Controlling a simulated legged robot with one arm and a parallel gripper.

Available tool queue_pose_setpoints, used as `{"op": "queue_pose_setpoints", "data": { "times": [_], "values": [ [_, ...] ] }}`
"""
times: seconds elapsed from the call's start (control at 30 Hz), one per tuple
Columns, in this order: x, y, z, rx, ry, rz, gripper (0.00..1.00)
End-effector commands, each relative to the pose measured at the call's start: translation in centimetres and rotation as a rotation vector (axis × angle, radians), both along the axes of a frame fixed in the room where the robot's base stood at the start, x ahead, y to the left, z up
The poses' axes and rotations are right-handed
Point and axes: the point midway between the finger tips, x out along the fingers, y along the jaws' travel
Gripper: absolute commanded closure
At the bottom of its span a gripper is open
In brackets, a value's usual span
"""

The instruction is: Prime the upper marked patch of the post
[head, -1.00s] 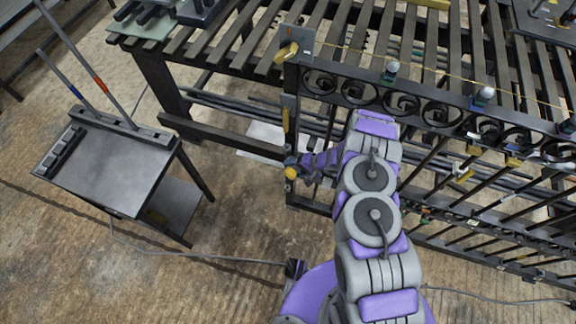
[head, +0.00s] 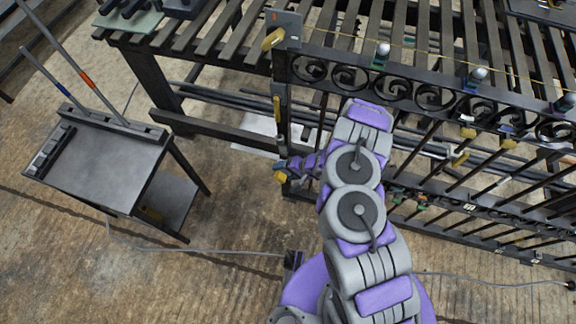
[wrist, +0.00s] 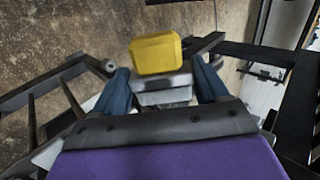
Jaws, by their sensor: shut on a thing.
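The post (head: 281,130) is the dark upright at the left end of the scroll gate (head: 400,90). A narrow yellow strip (head: 277,107) shows on its upper part; I cannot tell whether it is the marked patch. My gripper (head: 287,170) is low at the post, partly hidden by my arm. In the wrist view, its blue fingers (wrist: 165,92) are shut on a grey tool (wrist: 163,90) with a yellow block-shaped head (wrist: 155,54). The yellow head also shows in the head view (head: 280,176), beside or in front of the lower post; contact cannot be told.
A yellow clamp (head: 272,38) sits at the gate's top left corner. A slatted bench (head: 160,40) stands behind the gate. A small metal table (head: 95,170) with long-handled tools stands at the left. A cable (head: 190,250) crosses the floor. Floor between table and gate is mostly clear.

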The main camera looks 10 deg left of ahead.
Motion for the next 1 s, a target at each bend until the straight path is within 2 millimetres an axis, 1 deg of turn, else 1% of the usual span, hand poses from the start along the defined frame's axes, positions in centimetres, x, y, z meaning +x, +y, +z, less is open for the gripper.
{"op": "queue_pose_setpoints", "data": {
  "times": [0.1,0.43,0.8,1.0],
  "values": [
    [-0.5,0.3,0.0,0.001,0.0,0.001,0.55],
    [-0.6,-0.2,0.2,0.008,-0.001,-0.001,0.55],
    [-3.3,0.4,0.2,0.006,0.0,0.0,0.55],
    [-3.5,0.4,0.1,0.005,-0.001,0.001,0.55]
  ]
}}
